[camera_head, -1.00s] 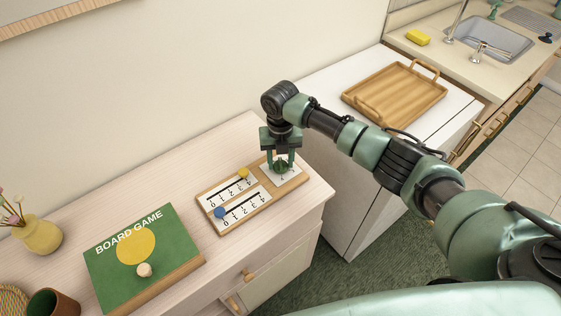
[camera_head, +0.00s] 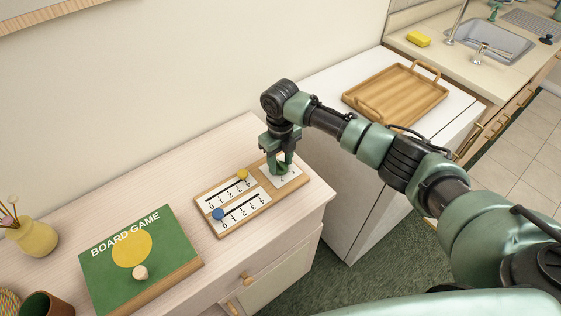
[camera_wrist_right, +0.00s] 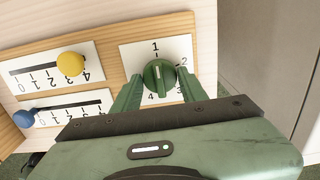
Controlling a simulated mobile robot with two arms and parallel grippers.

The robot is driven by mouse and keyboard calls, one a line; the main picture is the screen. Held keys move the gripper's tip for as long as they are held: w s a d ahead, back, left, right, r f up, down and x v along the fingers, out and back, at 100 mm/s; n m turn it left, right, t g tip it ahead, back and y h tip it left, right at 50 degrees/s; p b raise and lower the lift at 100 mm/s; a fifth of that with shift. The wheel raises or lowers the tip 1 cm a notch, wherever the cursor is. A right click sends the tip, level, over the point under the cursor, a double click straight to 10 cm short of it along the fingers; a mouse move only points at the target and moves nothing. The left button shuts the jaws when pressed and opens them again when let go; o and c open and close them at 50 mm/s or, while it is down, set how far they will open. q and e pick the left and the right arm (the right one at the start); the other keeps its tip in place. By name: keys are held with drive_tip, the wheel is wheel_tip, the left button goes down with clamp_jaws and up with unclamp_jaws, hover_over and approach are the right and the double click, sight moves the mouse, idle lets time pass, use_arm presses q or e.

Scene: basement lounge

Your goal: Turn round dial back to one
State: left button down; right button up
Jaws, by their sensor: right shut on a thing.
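The round green dial (camera_wrist_right: 159,76) sits on a white panel marked 1 to 4. A pale line on its ridge points up, close to the 1, in the right wrist view. My right gripper (camera_head: 278,167) reaches down onto the dial and is shut on it, with one finger on each side (camera_wrist_right: 158,84). In the head view the fingers hide most of the dial. The panel is on a wooden board (camera_wrist_right: 111,66) on the cabinet top. My left gripper is not in view.
A yellow slider knob (camera_head: 243,174) and a blue one (camera_head: 218,214) sit on the same board, left of the dial. A green board game box (camera_head: 175,245) and a yellow vase (camera_head: 36,237) stand further left. A wooden tray (camera_head: 398,100) lies on the white cabinet at right.

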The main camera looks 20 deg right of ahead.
sight(280, 163)
drive_tip(key=shift+w+r, duration=0.2)
drive_tip(key=o, duration=1.2)
drive_tip(key=shift+o, duration=0.8)
drive_tip(key=shift+s+f, duration=0.1)
wheel_tip(280, 163, up, 8)
drive_tip(key=shift+f+b, duration=0.1)
drive_tip(key=shift+b, duration=0.7)
drive_tip(key=shift+s+f, duration=0.1)
